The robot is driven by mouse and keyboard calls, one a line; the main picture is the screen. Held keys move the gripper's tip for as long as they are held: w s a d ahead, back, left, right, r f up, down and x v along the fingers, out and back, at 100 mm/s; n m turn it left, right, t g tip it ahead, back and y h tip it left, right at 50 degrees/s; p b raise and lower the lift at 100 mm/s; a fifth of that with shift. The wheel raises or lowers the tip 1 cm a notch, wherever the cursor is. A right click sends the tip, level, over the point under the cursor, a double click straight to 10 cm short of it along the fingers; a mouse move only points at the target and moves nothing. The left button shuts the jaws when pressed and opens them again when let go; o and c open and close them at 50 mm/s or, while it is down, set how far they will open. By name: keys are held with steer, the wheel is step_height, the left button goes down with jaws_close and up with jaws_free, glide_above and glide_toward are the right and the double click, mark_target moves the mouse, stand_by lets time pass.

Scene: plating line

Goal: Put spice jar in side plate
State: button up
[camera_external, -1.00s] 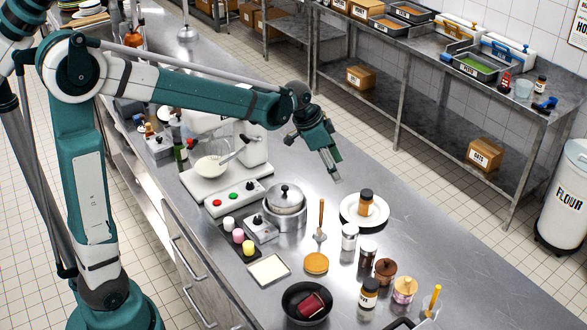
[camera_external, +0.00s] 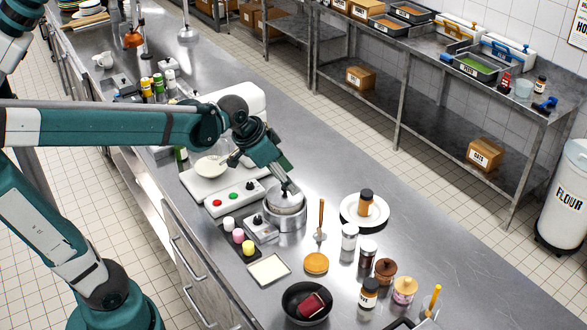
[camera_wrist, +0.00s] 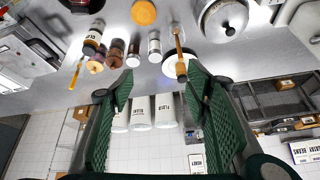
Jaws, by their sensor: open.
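A spice jar (camera_external: 366,203) with orange-brown contents and a dark cap stands upright on the round white side plate (camera_external: 350,219) at the right of the counter. In the wrist view the plate (camera_wrist: 170,68) is partly hidden.
A salt-like white jar (camera_external: 349,237), a dark jar (camera_external: 367,254) and a labelled jar (camera_external: 369,293) stand in front of the plate. Bare counter (camera_external: 420,235) lies right of the plate.

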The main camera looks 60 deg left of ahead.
steer(key=s+f+n+t, duration=0.1)
steer(key=s+f+n, duration=0.1)
steer(key=s, duration=1.5)
steer(key=shift+d+f+n+y, duration=0.15)
steer(key=shift+f+n+y, duration=0.25)
steer(key=shift+f, duration=0.45)
